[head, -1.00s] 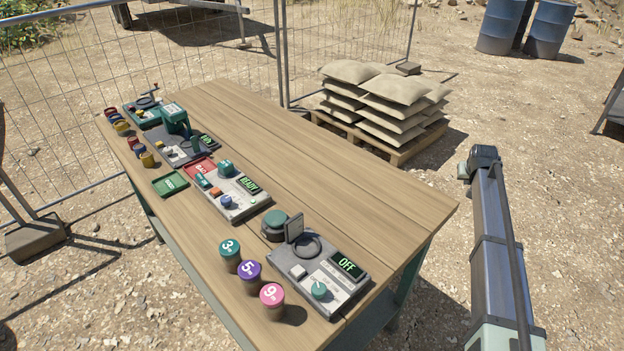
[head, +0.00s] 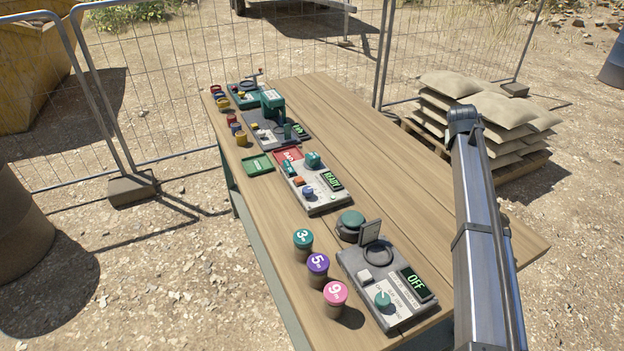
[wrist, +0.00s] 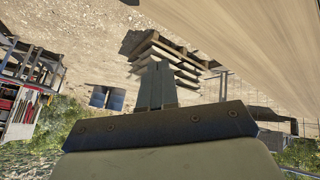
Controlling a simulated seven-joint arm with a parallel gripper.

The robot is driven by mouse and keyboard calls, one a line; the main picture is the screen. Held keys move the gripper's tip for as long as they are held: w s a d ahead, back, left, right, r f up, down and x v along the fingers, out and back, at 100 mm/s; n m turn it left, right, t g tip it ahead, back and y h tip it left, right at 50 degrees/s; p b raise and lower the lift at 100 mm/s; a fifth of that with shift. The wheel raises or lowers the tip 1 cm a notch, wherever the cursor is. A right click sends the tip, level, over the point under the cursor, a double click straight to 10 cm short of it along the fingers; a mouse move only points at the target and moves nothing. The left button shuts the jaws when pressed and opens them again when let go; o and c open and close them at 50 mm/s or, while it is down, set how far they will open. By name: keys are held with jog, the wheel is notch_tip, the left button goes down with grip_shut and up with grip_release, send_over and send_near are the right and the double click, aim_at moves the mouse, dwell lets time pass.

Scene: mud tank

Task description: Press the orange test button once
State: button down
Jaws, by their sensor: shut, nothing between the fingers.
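A small orange button (head: 299,181) sits on the light grey panel of the middle device (head: 322,202), between a teal part and a blue knob (head: 308,191). The device's display (head: 332,180) reads READY. My gripper (wrist: 157,68) shows in the wrist view with its fingers together and nothing between them. The wrist view is turned over, with the table edge at upper right and no button in it. In the head view my arm rises at the right, well apart from the orange button; the fingers cannot be made out there.
The wooden table (head: 420,215) also bears a front device (head: 392,300) with an OFF display, several numbered cylinders (head: 318,264), a green tray (head: 258,164), a red tray (head: 288,154) and two devices farther back. Sandbags (head: 480,110) and mesh fencing stand behind. The table's right side is bare.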

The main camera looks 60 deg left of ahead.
jog(key=s+a+r, duration=0.1)
jog(key=s+a, duration=0.3)
jog(key=s, duration=0.4)
jog(key=s+a+r+n, duration=0.1)
jog(key=s+a, duration=0.4)
jog(key=s, duration=0.3)
jog(key=s+a, duration=0.4)
jog(key=s, duration=0.4)
notch_tip(320, 180, up, 4)
jog(key=n+t, duration=0.1)
jog(key=t, duration=0.1)
send_over(296, 180)
jog(key=shift+f+h, duration=0.2)
jog(key=shift+h, duration=0.2)
jog(key=shift+f, duration=0.15)
jog(key=shift+f, duration=4.25)
jog(key=shift+f, duration=0.15)
jog(key=shift+f, duration=0.3)
